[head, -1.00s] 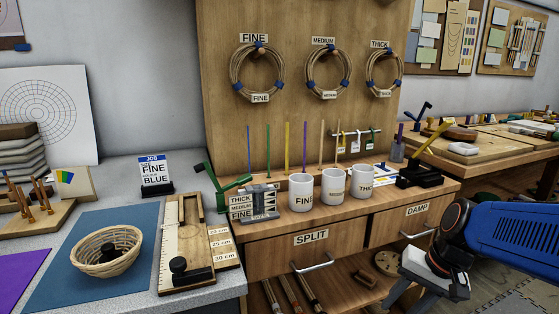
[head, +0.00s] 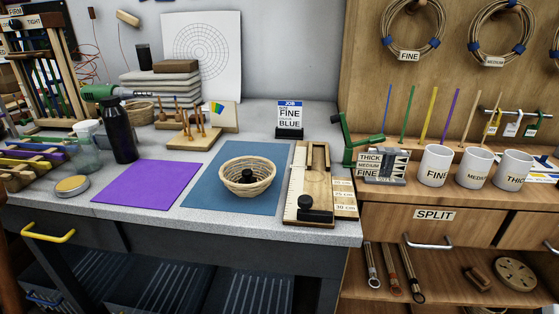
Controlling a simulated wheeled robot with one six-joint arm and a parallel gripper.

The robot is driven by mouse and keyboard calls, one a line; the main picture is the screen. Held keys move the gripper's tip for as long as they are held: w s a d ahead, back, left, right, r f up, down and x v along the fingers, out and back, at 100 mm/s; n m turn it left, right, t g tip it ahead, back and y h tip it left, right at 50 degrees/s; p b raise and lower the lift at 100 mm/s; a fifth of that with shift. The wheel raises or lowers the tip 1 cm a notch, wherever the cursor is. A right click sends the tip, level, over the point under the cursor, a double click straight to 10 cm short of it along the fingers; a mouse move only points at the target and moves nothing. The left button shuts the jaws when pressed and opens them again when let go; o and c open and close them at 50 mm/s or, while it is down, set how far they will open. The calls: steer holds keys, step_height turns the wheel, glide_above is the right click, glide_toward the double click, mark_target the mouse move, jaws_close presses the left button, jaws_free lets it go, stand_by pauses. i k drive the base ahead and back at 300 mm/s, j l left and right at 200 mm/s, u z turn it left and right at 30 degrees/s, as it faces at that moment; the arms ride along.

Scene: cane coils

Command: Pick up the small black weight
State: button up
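The small black weight (head: 247,177) sits inside a round woven basket (head: 262,188), with the basket's rim around it. The basket stands on a blue mat (head: 205,190) on the grey worktop. Another black knob-like piece (head: 306,202) is on the wooden measuring board (head: 295,212) to the right of the mat. My gripper is not in view now.
A purple mat (head: 145,186) lies left of the blue mat. A wooden peg stand (head: 188,140) and a job card (head: 290,118) are behind. White mugs (head: 435,166) stand on the right bench.

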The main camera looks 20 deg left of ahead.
mark_target(247, 174)
steer(key=u, duration=1.4)
